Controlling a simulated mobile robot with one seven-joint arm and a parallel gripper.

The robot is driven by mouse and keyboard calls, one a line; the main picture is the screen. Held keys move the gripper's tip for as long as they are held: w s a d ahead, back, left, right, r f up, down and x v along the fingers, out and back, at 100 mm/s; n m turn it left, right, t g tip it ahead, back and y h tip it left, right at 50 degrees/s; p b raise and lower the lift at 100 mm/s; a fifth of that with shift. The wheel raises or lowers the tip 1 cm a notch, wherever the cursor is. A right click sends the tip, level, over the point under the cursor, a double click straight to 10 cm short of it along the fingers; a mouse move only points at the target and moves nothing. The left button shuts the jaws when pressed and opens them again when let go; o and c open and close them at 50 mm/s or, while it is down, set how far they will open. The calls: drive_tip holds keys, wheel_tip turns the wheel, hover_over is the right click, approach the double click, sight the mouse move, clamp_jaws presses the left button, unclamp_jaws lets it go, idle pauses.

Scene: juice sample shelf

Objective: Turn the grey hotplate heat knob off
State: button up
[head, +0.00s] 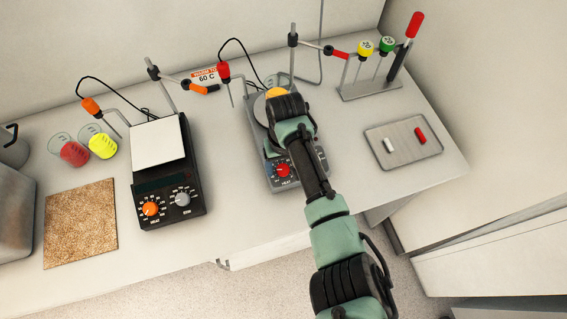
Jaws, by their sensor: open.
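The grey hotplate (256,150) stands on the bench in the middle of the head view, partly covered by my arm. Its red heat knob (283,170) shows on the front panel, just left of my forearm, above the word HEAT. I cannot read its setting clearly. My gripper (289,112) is over the hotplate's top, farther back than the knob and apart from it. Its jaws are open, though the fingertips are hidden behind the wrist. A vessel with orange contents (275,93) shows just behind my gripper.
A black hotplate (200,190) with an orange knob and a grey knob stands left. A clamp stand with a red-topped probe (223,72) is behind my gripper. A rack (372,88) and tray (404,157) are right. Bare bench lies between the hotplates.

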drive_tip(key=shift+f, duration=0.15)
clamp_jaws()
idle(0.4)
drive_tip(key=shift+n, duration=0.4)
drive_tip(key=n+p, duration=0.1)
drive_tip(key=n, duration=0.1)
drive_tip(key=n+h+p, duration=0.1)
drive_tip(key=n, duration=0.2)
drive_tip(key=shift+s+a+t+h+p, duration=0.1)
drive_tip(key=shift+a+t+h+p, duration=0.05)
drive_tip(key=shift+t+h+p, duration=0.2)
drive_tip(key=n+p, duration=0.1)
drive_tip(key=n, duration=0.1)
drive_tip(key=n+t+h+p, duration=0.1)
drive_tip(key=n, duration=0.2)
drive_tip(key=shift+s+n+t+p, duration=0.1)
drive_tip(key=shift+n+t+p, duration=0.2)
drive_tip(key=shift+p, duration=0.1)
